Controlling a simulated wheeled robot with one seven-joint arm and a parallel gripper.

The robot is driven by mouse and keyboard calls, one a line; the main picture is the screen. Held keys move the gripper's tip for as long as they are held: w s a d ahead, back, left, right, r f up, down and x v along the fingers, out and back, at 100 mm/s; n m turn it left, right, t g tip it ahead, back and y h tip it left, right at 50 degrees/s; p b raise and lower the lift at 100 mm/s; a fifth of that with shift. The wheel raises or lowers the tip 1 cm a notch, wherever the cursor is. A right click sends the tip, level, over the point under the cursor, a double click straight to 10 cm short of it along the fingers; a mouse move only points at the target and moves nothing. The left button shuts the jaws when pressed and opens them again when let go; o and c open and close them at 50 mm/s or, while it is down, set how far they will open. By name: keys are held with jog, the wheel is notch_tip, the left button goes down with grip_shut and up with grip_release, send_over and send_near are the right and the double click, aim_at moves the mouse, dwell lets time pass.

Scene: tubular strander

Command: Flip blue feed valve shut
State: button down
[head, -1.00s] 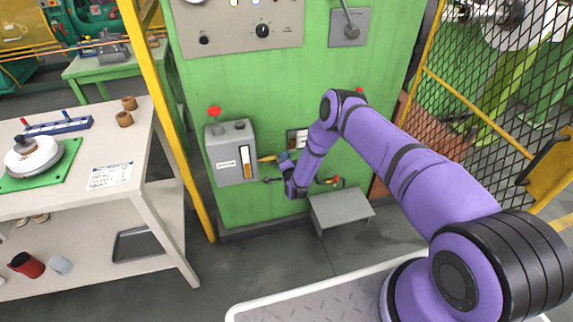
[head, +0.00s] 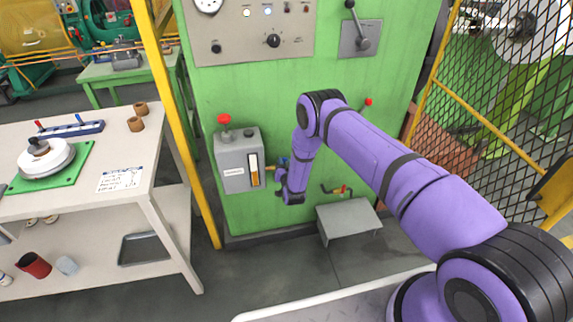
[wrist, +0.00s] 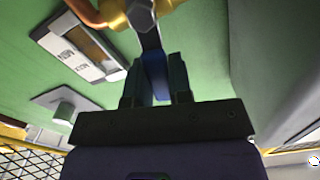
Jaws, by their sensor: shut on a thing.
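The blue feed valve has a brass body (wrist: 135,12) with a copper pipe, in front of the green panel. Its blue lever (wrist: 153,68) runs down between the two dark fingers of my gripper (wrist: 158,82) in the wrist view. My gripper is shut on the lever. In the head view my gripper (head: 282,172) is beside the grey box with the sight glass (head: 237,160), just to its right. A bit of the blue handle shows there, but my arm hides most of the valve.
A red-handled valve (head: 341,190) sits right of my gripper, above a grey step (head: 347,216). A red mushroom button (head: 224,119) tops the grey box. A mesh fence (head: 490,110) stands at right, a yellow post (head: 180,120) and a white workbench (head: 112,172) at left.

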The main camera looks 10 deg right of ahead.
jog(key=shift+s+a+n, duration=0.1)
jog(key=shift+a+n, duration=0.6)
jog(key=shift+n, duration=0.7)
jog(key=c, duration=1)
grip_release()
jog(key=s, duration=1)
jog(key=shift+s, duration=0.4)
